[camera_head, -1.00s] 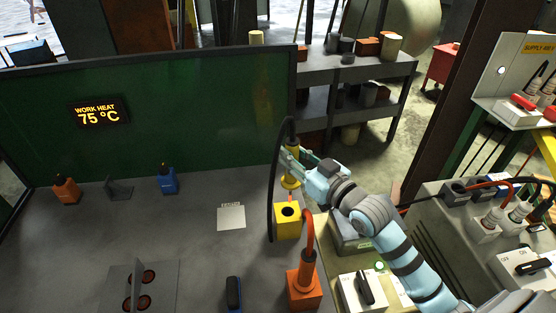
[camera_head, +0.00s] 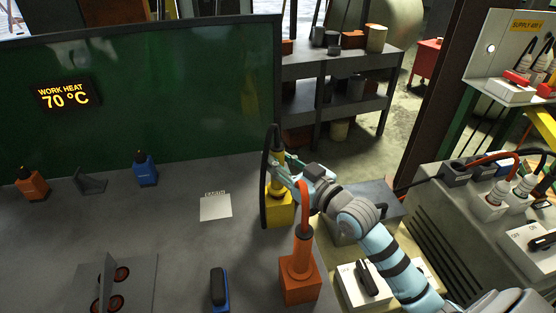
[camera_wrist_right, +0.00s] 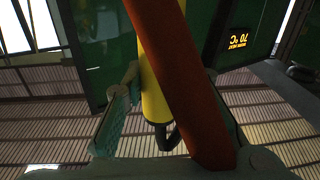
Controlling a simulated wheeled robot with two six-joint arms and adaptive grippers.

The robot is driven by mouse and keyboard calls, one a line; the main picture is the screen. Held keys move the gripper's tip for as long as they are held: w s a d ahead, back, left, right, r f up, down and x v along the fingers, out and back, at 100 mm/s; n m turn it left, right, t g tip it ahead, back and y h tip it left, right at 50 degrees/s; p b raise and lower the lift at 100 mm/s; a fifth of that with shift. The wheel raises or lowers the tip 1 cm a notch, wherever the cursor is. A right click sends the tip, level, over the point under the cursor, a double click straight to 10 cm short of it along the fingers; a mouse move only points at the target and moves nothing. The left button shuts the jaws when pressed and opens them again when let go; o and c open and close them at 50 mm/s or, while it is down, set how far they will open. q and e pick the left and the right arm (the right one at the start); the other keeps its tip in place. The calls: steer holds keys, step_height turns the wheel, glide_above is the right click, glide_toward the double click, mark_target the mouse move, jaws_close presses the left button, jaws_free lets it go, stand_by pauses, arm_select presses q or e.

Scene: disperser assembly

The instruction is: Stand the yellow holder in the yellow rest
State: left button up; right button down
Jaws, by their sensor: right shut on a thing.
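My right gripper (camera_head: 280,170) is shut on the yellow holder (camera_head: 276,184), which is upright with a black cable looping from its top. The holder's lower end is at the top of the yellow rest (camera_head: 280,211), a block near the table's right edge. The rest's hole is hidden, so I cannot tell whether the holder is in it or just above it. In the right wrist view the yellow holder (camera_wrist_right: 153,95) is beside a finger, partly covered by an orange-red bar close to the camera. My left gripper is not in view.
An orange holder (camera_head: 302,255) stands upright in an orange rest (camera_head: 299,286), close in front of my right arm. A switch box (camera_head: 362,287) is to its right. A white plate (camera_head: 216,207) lies left of the yellow rest, with bare table around it. The display (camera_head: 64,94) reads 70 °C.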

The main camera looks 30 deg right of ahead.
steer(key=shift+f+b, duration=0.3)
steer(key=shift+f, duration=0.55)
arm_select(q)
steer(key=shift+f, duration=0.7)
arm_select(e)
steer(key=c, duration=1.2)
jaws_free()
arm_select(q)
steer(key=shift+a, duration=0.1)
arm_select(e)
steer(key=shift+s, duration=0.15)
steer(key=v, duration=0.7)
steer(key=shift+s, duration=0.15)
